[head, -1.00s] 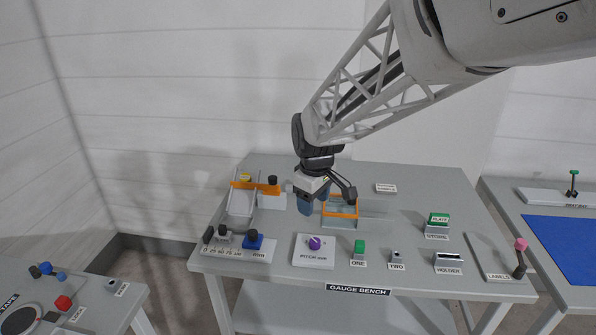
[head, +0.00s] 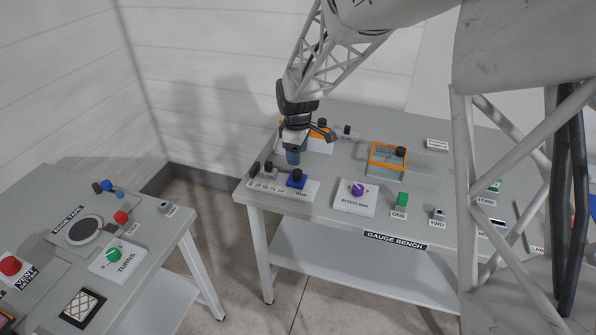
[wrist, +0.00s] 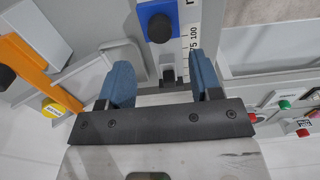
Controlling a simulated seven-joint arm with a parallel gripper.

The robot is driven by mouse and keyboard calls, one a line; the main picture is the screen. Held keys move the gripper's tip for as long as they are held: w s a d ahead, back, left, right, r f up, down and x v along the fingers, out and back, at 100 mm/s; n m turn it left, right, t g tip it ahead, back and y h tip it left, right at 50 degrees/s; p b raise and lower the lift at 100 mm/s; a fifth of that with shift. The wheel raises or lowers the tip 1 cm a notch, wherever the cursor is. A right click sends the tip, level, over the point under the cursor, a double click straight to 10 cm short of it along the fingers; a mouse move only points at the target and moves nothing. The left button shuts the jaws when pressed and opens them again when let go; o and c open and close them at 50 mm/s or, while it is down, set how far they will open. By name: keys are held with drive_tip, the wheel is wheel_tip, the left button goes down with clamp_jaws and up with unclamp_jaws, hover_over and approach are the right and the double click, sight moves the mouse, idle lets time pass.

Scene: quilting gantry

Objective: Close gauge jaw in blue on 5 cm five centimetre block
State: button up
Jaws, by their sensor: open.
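The blue gauge jaw (head: 297,180), a blue block with a dark knob, sits at the right part of the millimetre scale, near the bench's left front. In the wrist view the blue jaw (wrist: 158,20) is at top centre, beyond the fingertips. A small grey piece with a dark knob (head: 267,169) stands left of it, with a gap between. I cannot tell whether that is the five centimetre block. My gripper (head: 292,157) is open and empty, pointing down just behind and above the scale. In the wrist view its blue fingers (wrist: 162,78) are apart.
An orange-edged tray (head: 388,158) with a dark knob stands to the right, behind the pitch dial (head: 357,191). An orange bar (wrist: 24,60) lies left in the wrist view. A side table (head: 150,232) is at left.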

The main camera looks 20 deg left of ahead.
sight(298, 172)
idle(0.3)
drive_tip(key=shift+f, duration=3.9)
